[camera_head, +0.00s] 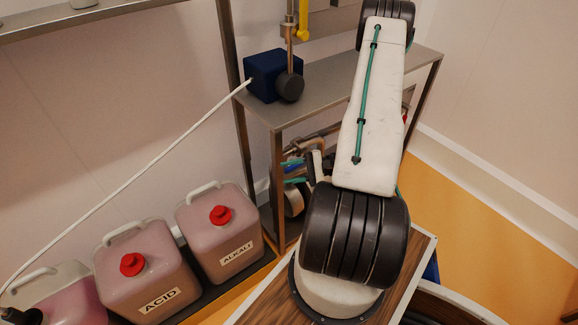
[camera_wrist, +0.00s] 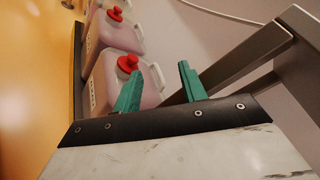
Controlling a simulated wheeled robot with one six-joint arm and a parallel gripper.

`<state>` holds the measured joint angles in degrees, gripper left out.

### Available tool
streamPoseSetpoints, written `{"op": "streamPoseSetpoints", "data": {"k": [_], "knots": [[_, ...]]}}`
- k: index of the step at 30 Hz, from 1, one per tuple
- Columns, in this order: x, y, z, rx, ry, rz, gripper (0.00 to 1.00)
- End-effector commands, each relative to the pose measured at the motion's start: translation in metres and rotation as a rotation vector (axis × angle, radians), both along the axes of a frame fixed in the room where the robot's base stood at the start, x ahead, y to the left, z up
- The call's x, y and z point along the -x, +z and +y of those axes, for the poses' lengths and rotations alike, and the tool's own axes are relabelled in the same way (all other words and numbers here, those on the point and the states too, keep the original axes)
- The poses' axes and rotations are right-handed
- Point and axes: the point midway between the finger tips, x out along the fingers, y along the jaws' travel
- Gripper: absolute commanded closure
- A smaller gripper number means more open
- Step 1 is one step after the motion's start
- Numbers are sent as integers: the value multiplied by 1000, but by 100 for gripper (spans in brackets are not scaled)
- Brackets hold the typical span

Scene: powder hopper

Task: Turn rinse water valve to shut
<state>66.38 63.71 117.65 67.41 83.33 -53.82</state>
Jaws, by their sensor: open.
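A vertical copper-coloured pipe (camera_head: 290,35) with a yellow lever (camera_head: 303,22) stands at the top of the head view, cut off by the frame edge. No label shows, so I cannot tell whether this is the rinse water valve. My gripper, with green fingers, is low beside the metal stand in the head view (camera_head: 293,172), partly hidden by my arm. In the wrist view my gripper (camera_wrist: 161,70) is open, with nothing between its fingers. The yellow lever is not in the wrist view.
A dark blue box (camera_head: 270,72) with a round grey knob sits on the metal stand (camera_head: 345,85). A white hose runs left from it. Jugs marked ACID (camera_head: 150,275) and ALKALI (camera_head: 220,235), with red caps, stand left of the stand. Stand legs are close to my gripper.

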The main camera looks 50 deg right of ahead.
Motion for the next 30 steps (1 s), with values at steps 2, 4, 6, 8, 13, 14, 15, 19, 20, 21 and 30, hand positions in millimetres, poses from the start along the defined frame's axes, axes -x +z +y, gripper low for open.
{"op": "streamPoseSetpoints", "data": {"k": [2,4,6,8,13,14,15,19,20,21,30], "knots": [[3,-38,-18,13,-152,-67,58],[3,-64,-36,66,-280,-131,58],[2,-87,-56,154,-404,-199,58],[0,-99,-74,252,-487,-255,58],[-7,-103,-103,467,-589,-364,58],[-7,-102,-105,490,-593,-374,58],[-8,-102,-106,513,-596,-386,58],[-18,-101,-105,542,-593,-402,58],[-22,-101,-104,541,-592,-403,58],[-28,-101,-103,541,-591,-403,58],[-73,-101,-96,540,-591,-403,58]]}}
